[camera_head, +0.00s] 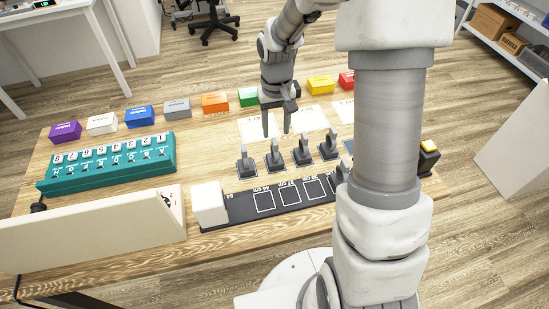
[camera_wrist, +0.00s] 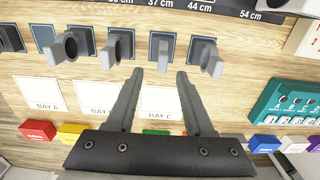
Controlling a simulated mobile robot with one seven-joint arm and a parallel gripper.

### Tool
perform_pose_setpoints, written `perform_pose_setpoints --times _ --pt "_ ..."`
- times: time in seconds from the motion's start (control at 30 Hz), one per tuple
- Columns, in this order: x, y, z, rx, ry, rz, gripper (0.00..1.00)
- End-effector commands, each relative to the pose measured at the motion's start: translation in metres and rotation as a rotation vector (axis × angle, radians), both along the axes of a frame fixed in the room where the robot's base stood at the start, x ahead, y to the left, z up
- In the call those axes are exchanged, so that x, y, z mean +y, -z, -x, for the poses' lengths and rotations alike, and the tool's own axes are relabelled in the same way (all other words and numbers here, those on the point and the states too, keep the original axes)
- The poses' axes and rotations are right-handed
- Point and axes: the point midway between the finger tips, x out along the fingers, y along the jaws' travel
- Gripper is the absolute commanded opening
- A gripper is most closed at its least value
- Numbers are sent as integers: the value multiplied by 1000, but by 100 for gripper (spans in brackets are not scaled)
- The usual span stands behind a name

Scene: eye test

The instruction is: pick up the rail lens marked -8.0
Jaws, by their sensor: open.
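Several grey lens holders stand upright in a row on the wooden table. In the head view they include a left one (camera_head: 246,164), a second (camera_head: 275,158), a third (camera_head: 303,154) and a fourth (camera_head: 329,148). Markings on them are too small to read, so I cannot tell which is -8.0. In the wrist view the row shows as dark holders on blue-grey pads, including one (camera_wrist: 162,52) just beyond my fingertips and one (camera_wrist: 207,58) to the right. My gripper (camera_head: 276,134) is open and empty behind the row; its fingers also show in the wrist view (camera_wrist: 160,74).
A black rail (camera_head: 264,202) with marked squares lies in front of the lenses, with a white block (camera_head: 209,204) at its left end. White bay cards (camera_wrist: 37,93) lie behind the row. Coloured boxes (camera_head: 215,102) line the back edge. A teal rack (camera_head: 108,165) stands left.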

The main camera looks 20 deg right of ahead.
Motion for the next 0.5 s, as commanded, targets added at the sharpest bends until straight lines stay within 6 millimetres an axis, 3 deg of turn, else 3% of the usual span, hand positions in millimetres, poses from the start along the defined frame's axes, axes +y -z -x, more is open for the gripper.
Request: perform_pose_setpoints --times 0.1,0.37,0.5 --pt "0 22 1 3 0 0 52" --pt "1 40 1 2 -1 0 52" --pt "4 62 3 4 -1 0 52"
